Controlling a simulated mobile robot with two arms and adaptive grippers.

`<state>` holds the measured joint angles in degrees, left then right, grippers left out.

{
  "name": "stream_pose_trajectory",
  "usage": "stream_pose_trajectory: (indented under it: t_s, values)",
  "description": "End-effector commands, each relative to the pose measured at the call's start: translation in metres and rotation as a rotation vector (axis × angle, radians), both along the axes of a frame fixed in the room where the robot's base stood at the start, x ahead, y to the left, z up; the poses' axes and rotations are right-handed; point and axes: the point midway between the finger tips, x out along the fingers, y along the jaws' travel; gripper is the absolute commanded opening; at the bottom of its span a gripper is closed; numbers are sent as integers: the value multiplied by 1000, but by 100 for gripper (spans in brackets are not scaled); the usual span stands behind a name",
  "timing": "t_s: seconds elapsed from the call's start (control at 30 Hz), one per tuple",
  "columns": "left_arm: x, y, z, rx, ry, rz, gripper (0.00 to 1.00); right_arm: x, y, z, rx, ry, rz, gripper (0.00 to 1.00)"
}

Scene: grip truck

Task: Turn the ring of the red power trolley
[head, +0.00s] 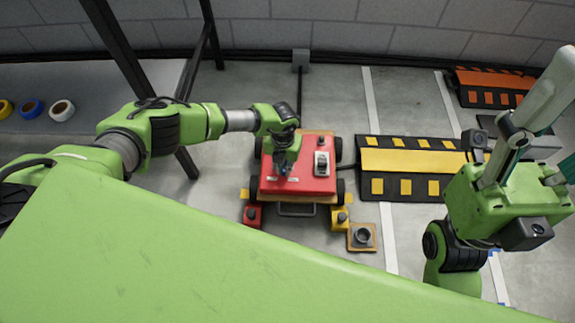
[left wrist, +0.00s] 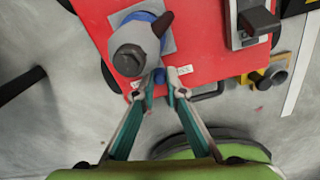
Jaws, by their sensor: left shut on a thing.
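The red power trolley (head: 310,183) stands on the floor in the middle of the head view. Its red top (left wrist: 200,62) fills the upper left wrist view. The ring (left wrist: 152,42) is a grey collar with blue at its edge and a dark knob sticking out, around a dark hex-topped post. My left gripper (head: 282,174) reaches down onto the trolley's top and hides much of the ring in the head view. In the left wrist view its fingertips (left wrist: 171,92) are close together at the ring's near side, shut on it; the exact contact is partly hidden. My right gripper (head: 515,155) is raised at the right, away from the trolley.
A switch box (head: 322,163) sits on the trolley's right side. Red (head: 253,214) and yellow (head: 340,219) blocks and a socket plate (head: 362,237) are at its near edge. A yellow-black ramp (head: 410,160) lies to the right. A shelf with tape rolls (head: 62,110) is at left.

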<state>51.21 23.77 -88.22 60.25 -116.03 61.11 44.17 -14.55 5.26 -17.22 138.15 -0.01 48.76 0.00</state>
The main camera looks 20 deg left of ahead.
Motion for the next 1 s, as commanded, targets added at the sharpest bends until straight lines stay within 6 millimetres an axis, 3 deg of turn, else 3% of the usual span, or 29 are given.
stream_pose_trajectory:
  t_s: [0.5,1.0]
  values:
    - [-2,23,0,2,-1,-395,0,1,0,-9,-2,43,2,58]
    - [-2,28,0,1,0,-512,0,1,-1,-10,1,50,1,58]
